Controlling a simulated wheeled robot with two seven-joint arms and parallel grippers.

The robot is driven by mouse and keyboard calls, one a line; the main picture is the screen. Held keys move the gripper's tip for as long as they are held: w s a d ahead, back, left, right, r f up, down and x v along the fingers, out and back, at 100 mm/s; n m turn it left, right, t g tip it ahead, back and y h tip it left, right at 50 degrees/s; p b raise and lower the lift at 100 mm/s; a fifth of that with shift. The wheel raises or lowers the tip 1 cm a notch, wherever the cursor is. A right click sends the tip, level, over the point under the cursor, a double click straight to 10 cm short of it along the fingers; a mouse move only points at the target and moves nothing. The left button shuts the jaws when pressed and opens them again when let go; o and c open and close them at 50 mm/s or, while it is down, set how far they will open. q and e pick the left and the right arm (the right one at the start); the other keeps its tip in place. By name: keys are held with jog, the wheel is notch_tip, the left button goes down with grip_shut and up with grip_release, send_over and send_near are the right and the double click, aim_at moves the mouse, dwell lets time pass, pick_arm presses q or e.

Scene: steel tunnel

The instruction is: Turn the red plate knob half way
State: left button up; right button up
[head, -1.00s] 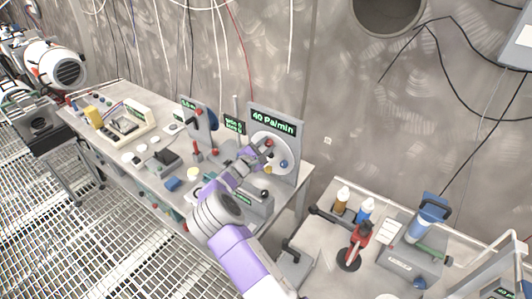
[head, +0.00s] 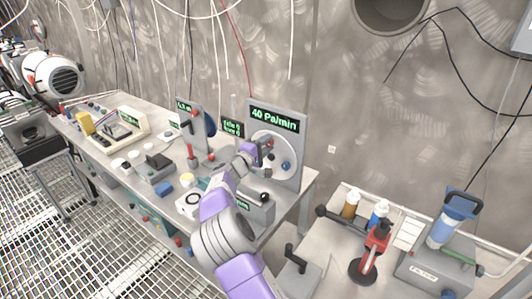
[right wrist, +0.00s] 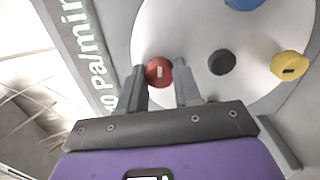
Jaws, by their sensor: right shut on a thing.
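The round white plate (head: 287,151) is set in an upright grey panel with a green "40 Pa/min" display. The red knob (right wrist: 158,71) sits near the plate's rim. My right gripper (head: 266,147) is at the plate, and in the right wrist view its two fingers (right wrist: 160,88) stand on either side of the red knob, shut on it. A blue knob (head: 286,166), a dark centre hub (right wrist: 222,62) and a yellow knob (right wrist: 290,66) are also on the plate. In the head view my gripper hides much of the red knob. My left gripper is not in view.
The long bench (head: 110,170) carries other instruments and a second grey panel (head: 190,117) to the left of the plate. A lower table at right holds bottles (head: 378,213), a red-handled tool (head: 374,250) and a blue device (head: 455,220). A gap separates the two tables.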

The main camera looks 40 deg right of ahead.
jog(key=shift+f+m+b, duration=0.1)
jog(key=shift+m+b, duration=0.2)
jog(key=o, duration=1)
jog(key=shift+o, duration=0.2)
jog(key=p+v, duration=0.1)
jog(key=v, duration=0.6)
jog(key=shift+a, duration=0.3)
jog(key=shift+s, duration=0.1)
